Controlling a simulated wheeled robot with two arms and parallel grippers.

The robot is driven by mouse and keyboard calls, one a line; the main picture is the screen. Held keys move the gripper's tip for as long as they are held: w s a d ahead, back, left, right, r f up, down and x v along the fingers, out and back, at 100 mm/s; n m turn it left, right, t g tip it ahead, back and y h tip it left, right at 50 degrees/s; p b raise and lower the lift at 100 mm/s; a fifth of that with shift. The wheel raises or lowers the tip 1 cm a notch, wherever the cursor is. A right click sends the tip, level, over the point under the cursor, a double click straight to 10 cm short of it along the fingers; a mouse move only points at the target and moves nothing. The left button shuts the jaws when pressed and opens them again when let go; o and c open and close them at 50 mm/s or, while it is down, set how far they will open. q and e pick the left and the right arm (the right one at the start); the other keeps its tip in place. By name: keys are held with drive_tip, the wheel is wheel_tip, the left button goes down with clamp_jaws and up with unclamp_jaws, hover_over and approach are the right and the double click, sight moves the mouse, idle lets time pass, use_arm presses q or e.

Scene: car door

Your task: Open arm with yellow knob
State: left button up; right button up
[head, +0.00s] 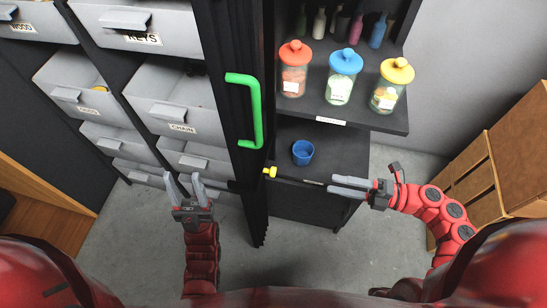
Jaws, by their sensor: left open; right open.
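A small yellow knob (270,172) sits at the left end of a thin dark arm (300,180), which runs right along the front of the shelf unit. The knob is just right of the black folding door (243,120) with its green handle (257,112). My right gripper (331,187) is open, its fingers pointing left near the right end of the dark arm; I cannot tell whether they touch it. My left gripper (182,178) is open and empty, left of the black door, in front of the drawers, with its fingers pointing up the picture.
A blue cup (303,152) stands on the lower shelf. Jars with red, blue and yellow lids (342,78) stand on the shelf above. Grey drawers (165,105) fill the left. Wooden boxes (500,160) stand at right. Grey floor (300,240) is clear between my arms.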

sight(273, 172)
drive_tip(key=p+x, duration=0.3)
drive_tip(key=x, duration=1.4)
drive_tip(key=shift+a, duration=0.15)
drive_tip(key=shift+f, duration=0.1)
clamp_jaws()
idle(0.6)
